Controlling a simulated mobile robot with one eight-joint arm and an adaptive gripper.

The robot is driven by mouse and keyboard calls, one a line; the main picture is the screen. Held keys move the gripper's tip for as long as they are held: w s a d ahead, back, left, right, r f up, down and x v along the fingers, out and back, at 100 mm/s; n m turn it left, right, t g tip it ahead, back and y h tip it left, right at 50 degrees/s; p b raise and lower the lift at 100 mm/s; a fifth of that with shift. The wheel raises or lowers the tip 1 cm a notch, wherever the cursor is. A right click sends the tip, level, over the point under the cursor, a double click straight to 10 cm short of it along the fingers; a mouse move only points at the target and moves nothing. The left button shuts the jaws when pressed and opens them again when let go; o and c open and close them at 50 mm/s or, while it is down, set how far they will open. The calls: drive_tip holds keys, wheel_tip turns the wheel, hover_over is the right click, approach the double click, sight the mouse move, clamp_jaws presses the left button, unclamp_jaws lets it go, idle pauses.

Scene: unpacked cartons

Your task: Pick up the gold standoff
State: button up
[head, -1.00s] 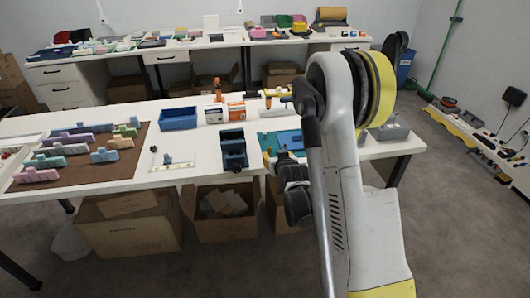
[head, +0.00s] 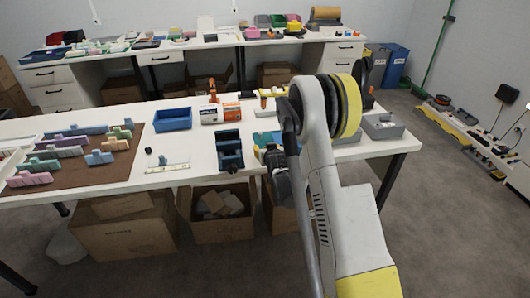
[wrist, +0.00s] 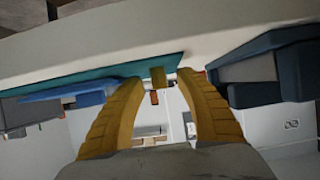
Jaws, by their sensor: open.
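A small gold piece (wrist: 157,75), which looks like the gold standoff, shows in the wrist view at the edge of the teal mat (wrist: 110,76). It appears between the two yellow fingertips of my gripper (wrist: 161,81). The fingers are spread, with visible gaps on both sides of the piece; I cannot tell how far away it is in depth. In the head view my arm hides most of the teal mat (head: 262,139), and I cannot make out the standoff there.
A blue bin (head: 173,119) and small boxes (head: 209,114) stand behind. A grey holder (head: 383,126) is at the right end. A brown mat (head: 75,165) holds several coloured parts.

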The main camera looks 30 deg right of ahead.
clamp_jaws()
